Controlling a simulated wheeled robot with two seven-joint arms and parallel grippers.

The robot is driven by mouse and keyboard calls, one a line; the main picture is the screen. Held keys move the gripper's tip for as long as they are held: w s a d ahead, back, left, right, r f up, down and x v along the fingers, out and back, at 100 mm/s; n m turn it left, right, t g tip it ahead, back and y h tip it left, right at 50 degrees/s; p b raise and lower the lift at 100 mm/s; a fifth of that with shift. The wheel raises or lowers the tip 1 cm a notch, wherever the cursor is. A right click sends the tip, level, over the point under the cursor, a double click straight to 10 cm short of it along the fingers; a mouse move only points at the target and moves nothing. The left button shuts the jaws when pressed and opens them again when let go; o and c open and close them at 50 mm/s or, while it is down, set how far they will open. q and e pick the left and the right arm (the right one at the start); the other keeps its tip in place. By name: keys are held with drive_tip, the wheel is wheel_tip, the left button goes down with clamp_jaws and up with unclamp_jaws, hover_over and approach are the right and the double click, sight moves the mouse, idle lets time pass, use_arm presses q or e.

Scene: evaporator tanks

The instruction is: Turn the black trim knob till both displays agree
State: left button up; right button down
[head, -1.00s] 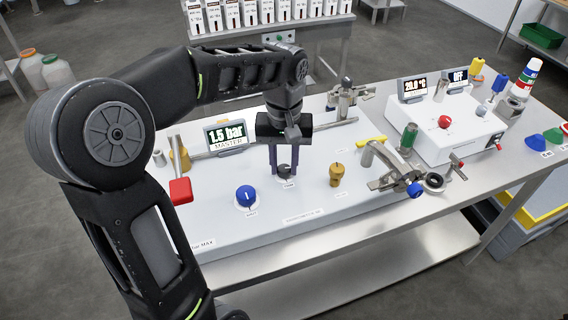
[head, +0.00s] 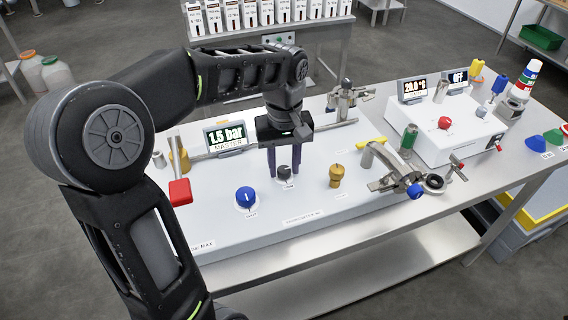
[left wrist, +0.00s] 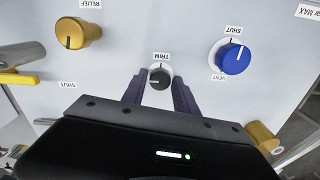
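The black trim knob (head: 284,172) stands on the pale panel, labelled TRIM in the left wrist view (left wrist: 159,77). My left gripper (head: 284,175) points down over it, open, with one finger on each side of the knob. In the left wrist view, gaps show between the knob and both fingers (left wrist: 159,82). The knob's white pointer mark faces left there. The master display (head: 226,136) reads 1.5 bar. I cannot see a second pressure display; my gripper body covers part of the panel behind the knob. My right gripper is not in view.
A blue knob (head: 246,197) and a brass relief knob (head: 336,175) flank the trim knob. A clamp fitting (head: 395,178) stands to the right. A white box (head: 446,132) bears displays reading 20.0 °C and OFF.

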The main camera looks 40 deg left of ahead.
sight(284, 169)
use_arm(q)
drive_tip(key=shift+o, duration=1.4)
drive_tip(key=shift+r, duration=0.55)
wheel_tip(284, 169, up, 7)
drive_tip(key=shift+f+p, duration=0.1)
drive_tip(key=shift+p, duration=0.6)
